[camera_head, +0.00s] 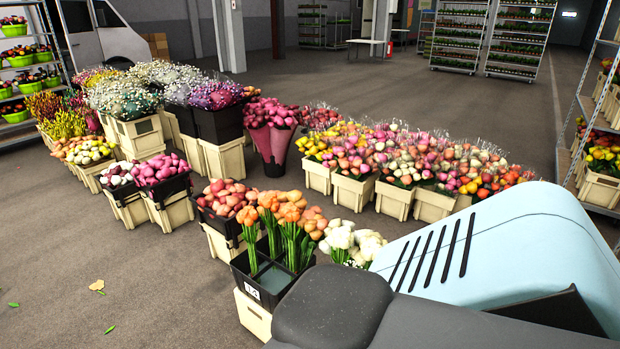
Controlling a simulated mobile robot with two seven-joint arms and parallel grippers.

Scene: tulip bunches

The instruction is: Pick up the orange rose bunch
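Orange flower bunches (291,215) with green stems stand upright in a black crate (262,293) at the lower middle of the head view. One orange bunch (247,216) stands at the crate's left, with others close to its right. I cannot tell for sure whether the blooms are roses. A white bunch (341,238) stands just to the right and is partly hidden by a dark grey and light blue part of my body. Neither of my grippers shows in this view.
The black crate rests on a beige crate (252,318). Salmon bunches (226,194) stand close behind it. Rows of crates with pink, yellow and white flowers fill the middle. A flower rack (596,130) stands at right.

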